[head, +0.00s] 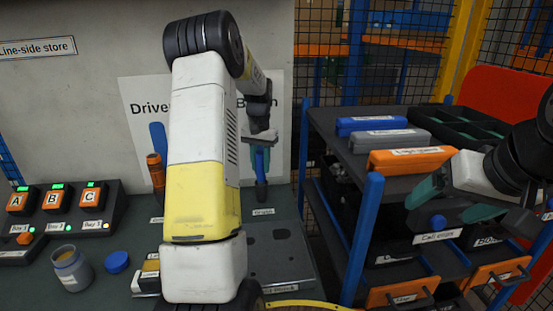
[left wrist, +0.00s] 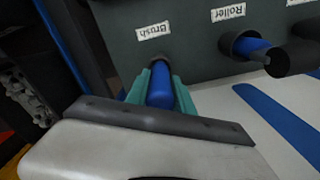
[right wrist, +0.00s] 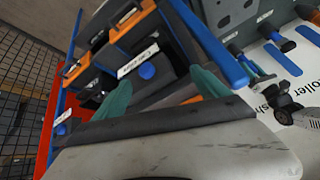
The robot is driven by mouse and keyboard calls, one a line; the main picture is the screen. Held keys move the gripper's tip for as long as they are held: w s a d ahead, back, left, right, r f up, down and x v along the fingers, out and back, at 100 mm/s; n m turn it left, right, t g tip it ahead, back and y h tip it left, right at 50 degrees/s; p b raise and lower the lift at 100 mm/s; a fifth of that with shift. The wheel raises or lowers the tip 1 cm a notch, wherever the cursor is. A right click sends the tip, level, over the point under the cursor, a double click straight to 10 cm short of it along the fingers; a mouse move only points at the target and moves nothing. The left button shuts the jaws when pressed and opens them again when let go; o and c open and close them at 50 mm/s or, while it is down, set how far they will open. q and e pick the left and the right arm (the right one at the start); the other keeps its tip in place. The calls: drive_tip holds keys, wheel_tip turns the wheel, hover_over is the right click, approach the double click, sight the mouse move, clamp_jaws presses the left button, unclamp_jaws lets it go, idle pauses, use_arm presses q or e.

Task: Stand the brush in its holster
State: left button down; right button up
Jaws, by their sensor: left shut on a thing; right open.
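The brush shows as a blue handle (head: 260,161) below my left gripper (head: 261,148) in the head view. In the left wrist view the teal fingers (left wrist: 160,85) are shut on the blue handle (left wrist: 161,92). The dark holster (head: 262,190) is directly below the handle, above a small label. It also shows at the handle's far end in the left wrist view (left wrist: 157,63), by the label "Brush". The handle lines up with it; I cannot tell how deep the brush sits. My right gripper (head: 430,205) is open and empty in front of the shelf rack.
The roller holster (left wrist: 275,60) with a blue handle stands beside the brush's. A jar (head: 70,268), blue lid (head: 117,261) and button boxes (head: 60,205) are on the bench at left. The shelf rack (head: 373,190) with blue posts and bins is at right.

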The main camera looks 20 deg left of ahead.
sight(260, 152)
use_arm(q)
drive_tip(key=shift+f, duration=1.25)
drive_tip(key=c, duration=1)
unclamp_jaws()
wheel_tip(260, 152, up, 6)
drive_tip(key=shift+r, duration=0.85)
